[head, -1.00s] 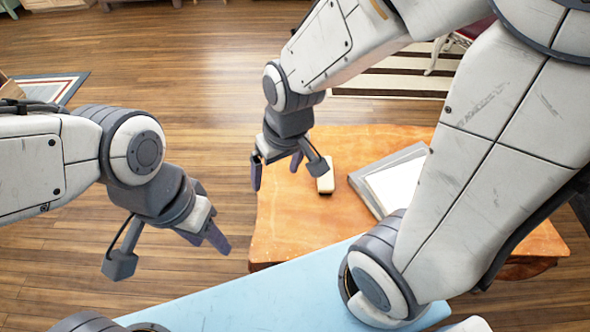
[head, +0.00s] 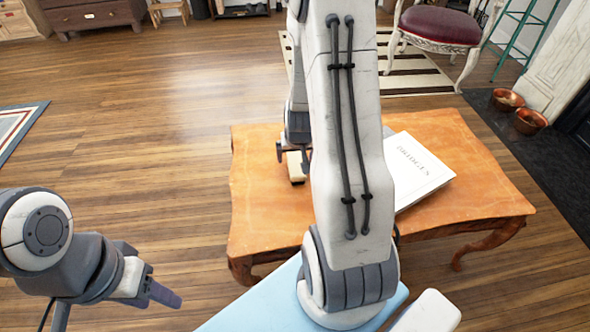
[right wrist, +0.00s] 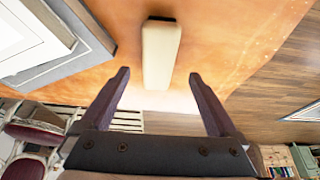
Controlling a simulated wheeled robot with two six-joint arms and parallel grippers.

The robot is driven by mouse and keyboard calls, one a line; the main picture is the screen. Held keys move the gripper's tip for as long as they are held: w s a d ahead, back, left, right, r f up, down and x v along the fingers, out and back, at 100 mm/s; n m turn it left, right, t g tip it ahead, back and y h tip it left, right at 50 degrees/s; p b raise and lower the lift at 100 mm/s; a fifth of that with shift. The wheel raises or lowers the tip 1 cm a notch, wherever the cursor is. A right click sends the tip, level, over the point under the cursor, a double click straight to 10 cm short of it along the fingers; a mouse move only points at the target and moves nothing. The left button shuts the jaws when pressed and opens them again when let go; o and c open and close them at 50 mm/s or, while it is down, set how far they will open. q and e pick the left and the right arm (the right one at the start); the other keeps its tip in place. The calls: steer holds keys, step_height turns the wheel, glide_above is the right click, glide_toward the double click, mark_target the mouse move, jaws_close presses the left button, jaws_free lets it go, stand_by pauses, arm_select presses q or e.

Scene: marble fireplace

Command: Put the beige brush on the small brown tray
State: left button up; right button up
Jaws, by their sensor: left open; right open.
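The beige brush (head: 295,168), a small block with a dark end, lies on the orange-brown wooden table (head: 262,205) near its left side. My right gripper (head: 292,153) is open and empty close above the brush; my own arm hides part of it in the head view. In the right wrist view the brush (right wrist: 161,52) lies lengthwise, lined up with the gap between the two open fingers (right wrist: 160,77). My left gripper (head: 155,290) is open and empty at the lower left, off the table. I cannot make out the small brown tray.
A white book (head: 415,170) lies right of the brush, partly behind my right arm; a grey one shows with it in the right wrist view (right wrist: 62,70). Two copper bowls (head: 508,99) (head: 530,121) stand on the dark hearth. A red-seated chair (head: 440,25) stands behind the table.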

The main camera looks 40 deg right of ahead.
mark_target(296, 162)
steer(key=b+x, duration=0.2)
steer(key=x, duration=0.3)
steer(key=shift+d+f+b, duration=0.1)
steer(key=shift+d+b, duration=0.1)
steer(key=shift+b, duration=0.15)
steer(key=shift+w+f, duration=0.1)
steer(key=shift+f, duration=0.25)
jaws_close()
stand_by(0.3)
steer(key=shift+r, duration=0.1)
